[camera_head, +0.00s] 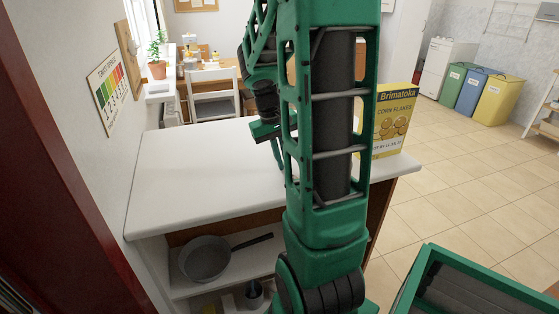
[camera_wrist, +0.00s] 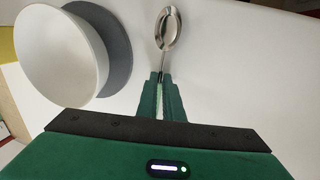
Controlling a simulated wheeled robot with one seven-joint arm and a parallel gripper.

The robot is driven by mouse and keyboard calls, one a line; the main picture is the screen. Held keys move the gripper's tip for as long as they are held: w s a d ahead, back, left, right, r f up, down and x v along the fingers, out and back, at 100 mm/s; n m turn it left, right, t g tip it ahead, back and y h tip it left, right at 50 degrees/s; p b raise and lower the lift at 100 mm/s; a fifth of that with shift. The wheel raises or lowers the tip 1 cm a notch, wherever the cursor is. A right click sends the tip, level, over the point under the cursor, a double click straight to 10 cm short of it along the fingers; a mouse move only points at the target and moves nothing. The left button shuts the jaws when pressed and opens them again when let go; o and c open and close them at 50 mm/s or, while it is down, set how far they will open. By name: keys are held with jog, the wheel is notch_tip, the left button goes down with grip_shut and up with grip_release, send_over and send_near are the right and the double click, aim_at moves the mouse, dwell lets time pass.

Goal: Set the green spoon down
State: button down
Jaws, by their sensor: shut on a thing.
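The spoon (camera_wrist: 170,28) shows in the wrist view with a shiny metal bowl and a thin handle that looks pale green between the fingers. My gripper (camera_wrist: 161,76) is shut on the handle, and the spoon's bowl points away from it. White surface lies behind the spoon; I cannot tell whether the spoon touches it. In the head view my gripper (camera_head: 276,150) is over the white counter (camera_head: 200,170), partly behind my arm. The spoon cannot be made out there.
A corn flakes box (camera_head: 393,120) stands at the counter's right. The counter's left part is clear. A pan (camera_head: 207,258) sits on the shelf below.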

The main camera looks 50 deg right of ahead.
jog(key=shift+f, duration=0.15)
jog(key=c, duration=2.2)
grip_release()
jog(key=v, duration=1.1)
jog(key=s+a+f, duration=0.2)
jog(key=s+a, duration=0.3)
jog(key=s+a+f+y, duration=0.1)
jog(key=s+a+f, duration=0.1)
jog(key=s+a, duration=0.2)
jog(key=s+a+f+t+y, duration=0.1)
jog(key=s+a+f, duration=0.2)
jog(key=s+a, duration=0.2)
jog(key=shift+s+a, duration=0.35)
jog(key=shift+s, duration=0.1)
